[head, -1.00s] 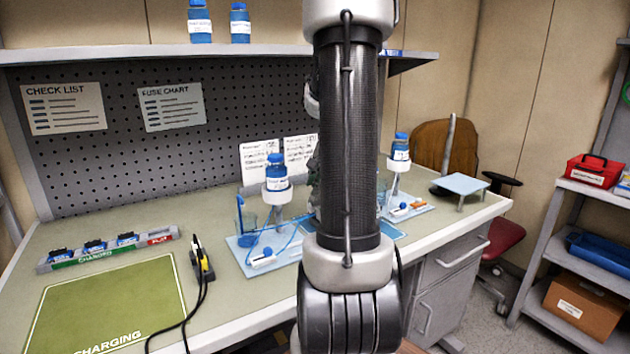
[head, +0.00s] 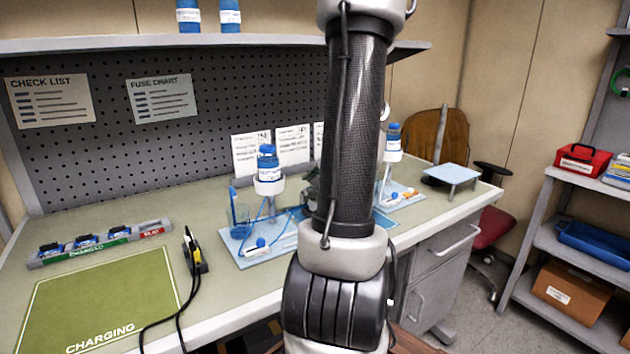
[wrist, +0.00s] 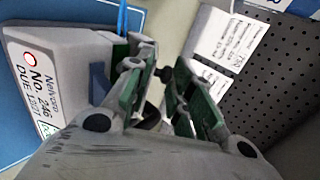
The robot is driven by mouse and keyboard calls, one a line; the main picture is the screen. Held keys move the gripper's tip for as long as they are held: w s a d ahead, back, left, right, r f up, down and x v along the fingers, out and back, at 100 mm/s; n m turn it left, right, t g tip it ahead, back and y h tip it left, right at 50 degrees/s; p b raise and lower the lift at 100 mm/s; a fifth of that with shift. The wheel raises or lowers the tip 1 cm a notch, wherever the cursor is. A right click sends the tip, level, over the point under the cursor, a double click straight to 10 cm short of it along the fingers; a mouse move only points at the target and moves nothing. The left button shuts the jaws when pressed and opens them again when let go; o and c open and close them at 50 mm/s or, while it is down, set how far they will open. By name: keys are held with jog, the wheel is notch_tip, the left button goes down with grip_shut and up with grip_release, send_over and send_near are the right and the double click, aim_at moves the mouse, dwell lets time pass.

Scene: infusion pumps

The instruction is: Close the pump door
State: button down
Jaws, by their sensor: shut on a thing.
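The pump (wrist: 65,75) shows at the left of the wrist view. In the head view my arm covers most of the pump, and only a small grey-green shape shows left of the arm.
A blue mat (head: 233,250) holds a stand with a blue-capped bottle (head: 268,165) and a blue cup (head: 239,216). A charger rack (head: 100,245) and a green charging pad (head: 95,300) lie on the left. A light-blue platform (head: 452,174) stands at the right end.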

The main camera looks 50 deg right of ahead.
jog(key=c, duration=1.3)
grip_release()
jog(key=shift+c, duration=0.2)
jog(key=shift+w, duration=0.1)
